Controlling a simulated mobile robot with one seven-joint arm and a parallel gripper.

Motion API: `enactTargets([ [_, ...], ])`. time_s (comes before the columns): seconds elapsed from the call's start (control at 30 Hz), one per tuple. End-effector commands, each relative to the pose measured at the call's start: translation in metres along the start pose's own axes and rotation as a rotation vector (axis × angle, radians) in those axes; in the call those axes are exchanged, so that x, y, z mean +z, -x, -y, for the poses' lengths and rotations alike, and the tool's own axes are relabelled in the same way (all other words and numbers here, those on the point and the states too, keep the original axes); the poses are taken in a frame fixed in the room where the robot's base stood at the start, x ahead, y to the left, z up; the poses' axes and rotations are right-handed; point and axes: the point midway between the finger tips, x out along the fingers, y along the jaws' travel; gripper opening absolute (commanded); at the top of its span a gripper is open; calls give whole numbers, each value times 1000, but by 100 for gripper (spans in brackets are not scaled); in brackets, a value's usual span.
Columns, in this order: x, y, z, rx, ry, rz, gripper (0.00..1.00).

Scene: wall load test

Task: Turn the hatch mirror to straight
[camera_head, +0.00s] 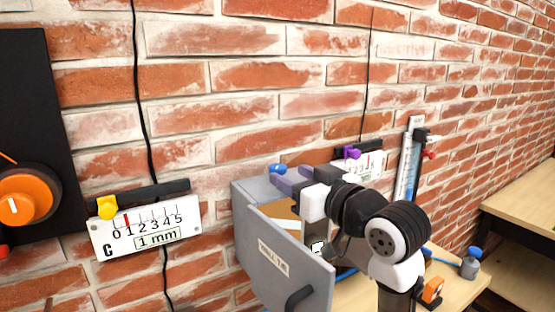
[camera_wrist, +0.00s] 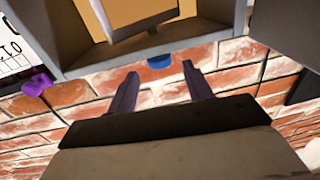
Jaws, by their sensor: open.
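The grey hatch box (camera_head: 250,196) is on the brick wall with its labelled door (camera_head: 290,262) swung open. Inside, the wrist view shows a tilted panel with a dark frame (camera_wrist: 141,20), apparently the mirror; its face is mostly cut off. In the head view my arm hides most of the inside. A blue knob (camera_head: 277,169) sits at the top edge of the box and also shows in the wrist view (camera_wrist: 160,61). My gripper (camera_wrist: 160,70) is open and empty, its two fingers on either side of the knob's line, with the knob just beyond the tips. Contact is not visible.
A scale plate marked C (camera_head: 147,229) with a yellow slider (camera_head: 107,207) is left of the box. A purple slider (camera_head: 352,153) on another scale and a blue gauge (camera_head: 408,163) are to the right. A wooden table (camera_head: 350,293) is below.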

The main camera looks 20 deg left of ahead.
Motion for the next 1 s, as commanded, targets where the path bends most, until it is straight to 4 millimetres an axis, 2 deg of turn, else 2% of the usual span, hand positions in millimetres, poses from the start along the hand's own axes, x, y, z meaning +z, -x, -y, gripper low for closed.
enactTargets([
  [0.1, -3, -24, 1, -3, -3, 1, 51],
  [0.3, -1, -49, 0, 0, -3, 1, 51],
  [0.7, 0, -56, 0, 1, 0, -1, 51],
  [1.0, 0, -56, 0, 1, 0, -1, 13],
])
